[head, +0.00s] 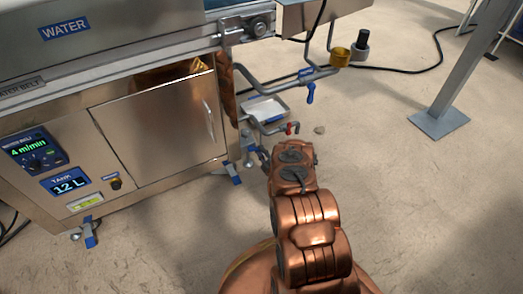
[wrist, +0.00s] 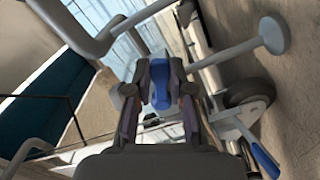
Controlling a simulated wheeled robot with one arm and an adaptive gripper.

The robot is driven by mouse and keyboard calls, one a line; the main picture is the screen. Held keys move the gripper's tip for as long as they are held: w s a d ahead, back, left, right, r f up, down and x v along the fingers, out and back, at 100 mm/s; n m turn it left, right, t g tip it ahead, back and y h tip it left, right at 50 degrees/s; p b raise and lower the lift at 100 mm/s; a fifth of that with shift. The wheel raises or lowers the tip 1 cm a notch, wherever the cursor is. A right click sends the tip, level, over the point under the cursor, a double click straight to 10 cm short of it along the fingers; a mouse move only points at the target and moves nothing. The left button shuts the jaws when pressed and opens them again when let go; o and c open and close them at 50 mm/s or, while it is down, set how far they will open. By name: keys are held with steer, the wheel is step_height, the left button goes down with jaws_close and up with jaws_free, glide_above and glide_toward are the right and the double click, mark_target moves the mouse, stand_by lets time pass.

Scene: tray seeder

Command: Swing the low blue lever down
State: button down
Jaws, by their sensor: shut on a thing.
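A blue lever (wrist: 160,84) sits between the fingers of my gripper (wrist: 162,92) in the wrist view. The fingers are closed on it from both sides. In the head view my gripper (head: 262,154) is low, beside the right end of the steel machine, under the pipework. There my gripper and arm hide the held lever, so I cannot tell its angle. Another blue lever (head: 310,93) hangs from a higher pipe, apart from my gripper.
A red-handled tap (head: 292,128) and a pale tray (head: 264,109) are close beyond my gripper. A blue caster pedal (head: 234,173) is to its left; in the wrist view a wheel (wrist: 250,92) is at right. The floor to the right is mostly clear.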

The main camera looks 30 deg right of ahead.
steer(key=shift+w+a+f+m+b, duration=0.1)
steer(key=shift+a+f+m+b, duration=0.35)
steer(key=shift+m, duration=1.4)
steer(key=shift+a+f+m+b, duration=0.15)
steer(key=shift+a+f+m, duration=0.5)
steer(key=shift+m, duration=1.25)
steer(key=shift+w+a+f+m+b, duration=0.1)
steer(key=shift+a+f+m+b, duration=0.2)
steer(key=shift+a+m, duration=1)
steer(key=shift+d+m, duration=0.5)
steer(key=shift+m, duration=0.15)
steer(key=c, duration=1)
jaws_free()
steer(key=shift+s, duration=0.1)
